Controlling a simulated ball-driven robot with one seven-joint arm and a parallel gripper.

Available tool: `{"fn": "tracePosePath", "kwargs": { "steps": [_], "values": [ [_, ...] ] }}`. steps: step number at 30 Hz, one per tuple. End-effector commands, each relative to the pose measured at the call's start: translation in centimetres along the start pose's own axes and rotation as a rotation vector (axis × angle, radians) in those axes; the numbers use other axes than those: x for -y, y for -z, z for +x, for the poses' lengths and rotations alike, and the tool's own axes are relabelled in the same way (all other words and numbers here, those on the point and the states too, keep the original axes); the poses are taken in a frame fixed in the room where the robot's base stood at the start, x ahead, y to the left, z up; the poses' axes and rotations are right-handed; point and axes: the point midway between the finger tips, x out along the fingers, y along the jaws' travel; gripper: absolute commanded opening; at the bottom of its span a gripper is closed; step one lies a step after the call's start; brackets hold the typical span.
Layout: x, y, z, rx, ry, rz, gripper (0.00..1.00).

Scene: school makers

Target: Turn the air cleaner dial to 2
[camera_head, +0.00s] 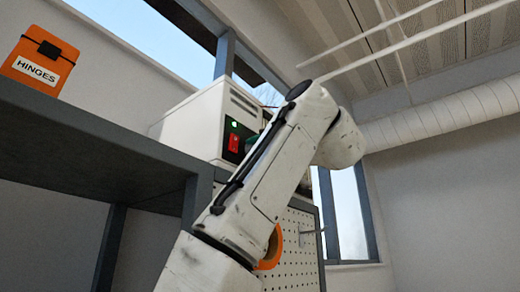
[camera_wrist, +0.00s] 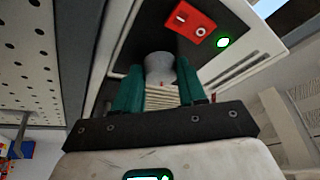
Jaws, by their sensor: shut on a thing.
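The air cleaner is a white box (camera_head: 188,122) on top of the dark shelf unit in the head view. Its dark front panel (camera_wrist: 147,40) fills the middle of the wrist view. A pale grey round dial (camera_wrist: 159,64) stands out from this panel. My gripper (camera_wrist: 161,78) has two teal fingers, one on each side of the dial, and is shut on it. The dial's marks and pointer cannot be read. In the head view my arm hides the dial and most of my gripper.
A red rocker switch (camera_wrist: 191,22) and a lit green lamp (camera_wrist: 223,43) sit beside the dial on the panel. An orange box labelled HINGES (camera_head: 40,62) stands on the dark shelf (camera_head: 75,140) at left. A white pegboard (camera_head: 298,240) hangs below the air cleaner.

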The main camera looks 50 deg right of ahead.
Motion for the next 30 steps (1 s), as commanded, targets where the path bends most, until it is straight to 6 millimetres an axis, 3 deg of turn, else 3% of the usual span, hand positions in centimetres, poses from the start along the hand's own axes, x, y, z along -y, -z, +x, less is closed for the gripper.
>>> {"fn": "tracePosePath", "kwargs": {
  "steps": [8,9,16,25,30],
  "values": [
    [0.1,0.1,0.0,-0.002,0.003,-0.001,0.1],
    [0.1,0.1,0.0,-0.002,0.003,-0.001,0.45],
    [0.1,0.1,0.0,-0.001,0.002,-0.001,0.66],
    [-0.1,0.0,-0.4,-0.001,0.002,-0.001,0.66],
    [-0.2,-0.1,-2.6,-0.004,0.004,0.0,0.66]
  ]
}}
